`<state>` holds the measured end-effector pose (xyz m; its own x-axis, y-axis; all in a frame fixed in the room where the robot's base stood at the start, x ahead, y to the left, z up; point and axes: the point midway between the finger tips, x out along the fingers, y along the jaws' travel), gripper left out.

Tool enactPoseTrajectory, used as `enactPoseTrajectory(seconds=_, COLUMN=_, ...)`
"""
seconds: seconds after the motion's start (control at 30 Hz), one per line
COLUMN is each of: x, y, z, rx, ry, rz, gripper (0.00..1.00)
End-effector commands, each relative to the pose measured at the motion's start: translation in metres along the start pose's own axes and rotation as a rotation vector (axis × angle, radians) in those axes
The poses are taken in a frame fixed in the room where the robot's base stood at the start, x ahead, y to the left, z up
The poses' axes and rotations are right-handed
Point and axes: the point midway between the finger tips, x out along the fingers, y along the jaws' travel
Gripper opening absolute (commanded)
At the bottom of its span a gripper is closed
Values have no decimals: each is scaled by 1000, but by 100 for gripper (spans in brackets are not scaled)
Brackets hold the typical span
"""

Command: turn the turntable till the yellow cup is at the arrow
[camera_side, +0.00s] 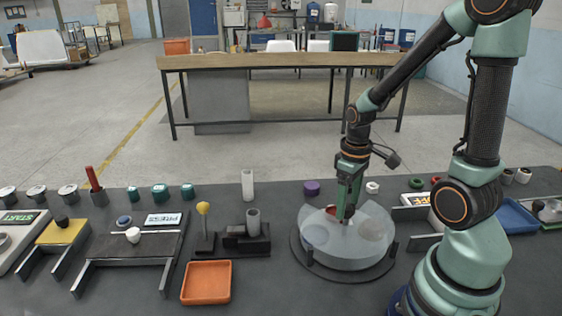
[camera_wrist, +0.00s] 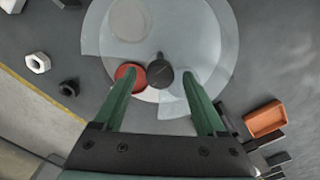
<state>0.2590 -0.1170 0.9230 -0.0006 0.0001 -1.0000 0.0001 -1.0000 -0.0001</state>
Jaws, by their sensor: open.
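The turntable (camera_side: 345,262) stands right of centre in the side view, a pale round drum in a dark ring base, with translucent panels above it. In the wrist view its pale disc (camera_wrist: 185,25) fills the top middle. A dark round knob (camera_wrist: 160,75) shows between my fingertips. A red round cup-like thing (camera_wrist: 124,72) lies beside the left finger, partly hidden by it. A pale round shape (camera_wrist: 131,18) is farther up the disc. My gripper (camera_side: 345,218) points down over the turntable, fingers apart. I cannot make out a yellow cup or the arrow.
An orange tray (camera_side: 207,283) and a yellow ball on a stand (camera_side: 203,209) are left of the turntable. A purple round piece (camera_side: 312,187) and a white nut (camera_side: 372,187) lie behind it. A blue tray (camera_side: 516,217) is at the right.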

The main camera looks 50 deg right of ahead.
Motion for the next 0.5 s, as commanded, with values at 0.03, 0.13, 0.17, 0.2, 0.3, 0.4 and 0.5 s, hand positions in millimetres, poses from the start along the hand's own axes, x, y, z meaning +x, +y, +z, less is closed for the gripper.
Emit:
enactPoseTrajectory(seconds=0.03, x=0, y=0, z=0, rx=0, ry=0, rz=0, gripper=74)
enactPoseTrajectory(seconds=0.13, x=0, y=0, z=0, rx=0, ry=0, rz=0, gripper=74)
enactPoseTrajectory(seconds=0.17, x=0, y=0, z=0, rx=0, ry=0, rz=0, gripper=74)
enactPoseTrajectory(seconds=0.2, x=0, y=0, z=0, rx=0, ry=0, rz=0, gripper=66)
enactPoseTrajectory(seconds=0.3, x=0, y=0, z=0, rx=0, ry=0, rz=0, gripper=28)
enactPoseTrajectory(seconds=0.4, x=0, y=0, z=0, rx=0, ry=0, rz=0, gripper=0)
enactPoseTrajectory(seconds=0.5, x=0, y=0, z=0, rx=0, ry=0, rz=0, gripper=0)
